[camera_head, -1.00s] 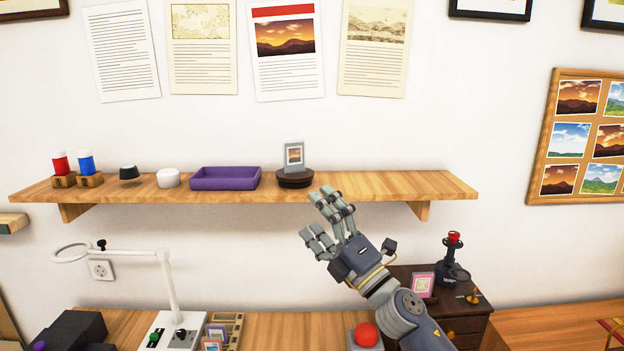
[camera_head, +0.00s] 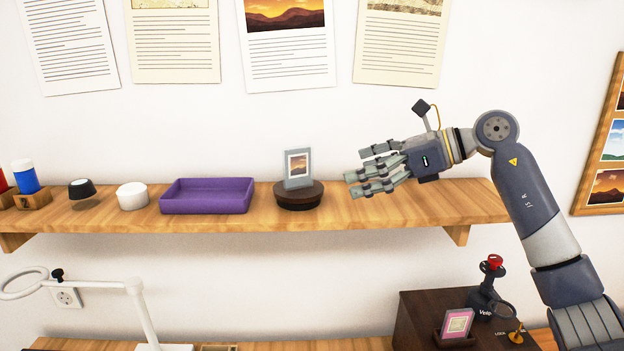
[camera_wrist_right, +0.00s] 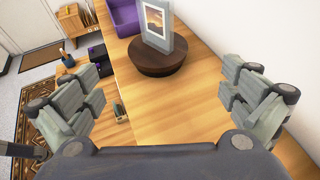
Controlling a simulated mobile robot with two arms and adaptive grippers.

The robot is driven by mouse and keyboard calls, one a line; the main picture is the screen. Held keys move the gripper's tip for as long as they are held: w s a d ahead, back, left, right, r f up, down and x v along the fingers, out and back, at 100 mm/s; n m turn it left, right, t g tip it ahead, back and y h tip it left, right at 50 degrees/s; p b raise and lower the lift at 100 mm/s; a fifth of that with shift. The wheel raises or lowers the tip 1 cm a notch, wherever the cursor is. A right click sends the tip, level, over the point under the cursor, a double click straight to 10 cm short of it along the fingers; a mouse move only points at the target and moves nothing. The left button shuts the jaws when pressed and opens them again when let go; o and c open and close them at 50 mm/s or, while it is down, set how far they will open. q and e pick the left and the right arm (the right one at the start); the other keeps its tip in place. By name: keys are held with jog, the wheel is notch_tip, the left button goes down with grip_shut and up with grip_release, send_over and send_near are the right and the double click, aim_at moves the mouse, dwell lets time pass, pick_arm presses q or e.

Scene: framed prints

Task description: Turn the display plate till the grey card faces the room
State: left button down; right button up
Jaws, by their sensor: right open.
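The display plate (camera_head: 298,196) is a dark brown round turntable on the wooden wall shelf. A grey card (camera_head: 298,168) stands upright on it, with a small sunset picture on the side towards me. In the right wrist view the plate (camera_wrist_right: 157,58) is ahead, between the fingers, with the card (camera_wrist_right: 157,25) on top. My right gripper (camera_head: 368,170) is open and empty, to the right of the plate and apart from it, fingers pointing left. It also shows in the right wrist view (camera_wrist_right: 165,105). My left gripper is not in view.
A purple tray (camera_head: 207,197) stands left of the plate on the shelf (camera_head: 400,205). The wall is close behind. The shelf right of the plate is clear.

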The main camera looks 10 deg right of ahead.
aim_at(305, 186)
jog(key=p+x, duration=0.1)
jog(key=x, duration=0.1)
jog(key=p+x, duration=0.1)
jog(key=x, duration=0.1)
jog(key=shift+a+r, duration=0.1)
jog(key=shift+a, duration=0.45)
jog(key=p+x, duration=0.1)
jog(key=x, duration=0.3)
jog(key=shift+w, duration=0.2)
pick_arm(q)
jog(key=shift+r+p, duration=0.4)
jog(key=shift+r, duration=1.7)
pick_arm(e)
jog(key=shift+w+a+f, duration=0.2)
jog(key=shift+a+f, duration=0.25)
jog(key=c, duration=1)
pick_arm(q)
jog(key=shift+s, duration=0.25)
